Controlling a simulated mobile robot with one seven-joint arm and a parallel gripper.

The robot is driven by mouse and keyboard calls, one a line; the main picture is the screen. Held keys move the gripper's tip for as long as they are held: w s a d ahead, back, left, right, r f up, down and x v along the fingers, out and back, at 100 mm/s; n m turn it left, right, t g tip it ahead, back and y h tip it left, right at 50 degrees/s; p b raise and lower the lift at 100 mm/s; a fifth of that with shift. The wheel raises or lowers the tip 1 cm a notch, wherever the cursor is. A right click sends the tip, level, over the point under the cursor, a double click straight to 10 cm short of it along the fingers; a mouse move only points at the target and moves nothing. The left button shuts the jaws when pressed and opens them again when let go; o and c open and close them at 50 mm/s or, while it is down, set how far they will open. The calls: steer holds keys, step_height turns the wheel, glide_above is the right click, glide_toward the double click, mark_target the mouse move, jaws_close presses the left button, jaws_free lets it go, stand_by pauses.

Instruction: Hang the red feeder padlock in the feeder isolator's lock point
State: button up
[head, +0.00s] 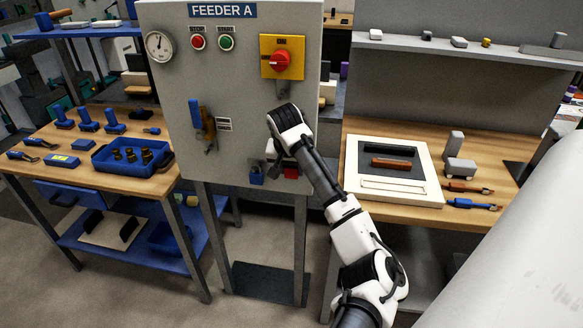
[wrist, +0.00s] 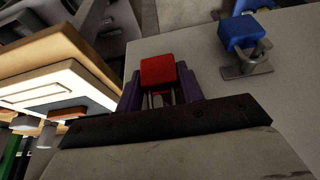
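The red padlock (head: 291,172) is low on the grey FEEDER A panel, partly hidden by my gripper. The wrist view shows its red body (wrist: 158,72) at the fingertips, with a thin grey part between the fingers. My gripper (head: 280,158) is close to the panel's lower right, its fingers (wrist: 160,92) on both sides of the padlock. Whether they press on it cannot be told. The isolator (head: 282,58), a red knob on a yellow plate, is higher on the panel, with a small grey tab (head: 282,90) below it.
A blue padlock (head: 257,175) hangs left of the red one, on a metal bracket seen in the wrist view (wrist: 247,68). A blue-orange handle (head: 203,122) juts from the panel's left. Benches with tools (head: 120,180) and a white-framed tray (head: 435,170) flank the panel.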

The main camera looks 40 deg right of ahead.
steer(key=c, duration=0.5)
steer(key=o, duration=1.1)
steer(key=b+v, duration=0.2)
steer(key=v, duration=1.2)
steer(key=shift+s, duration=0.1)
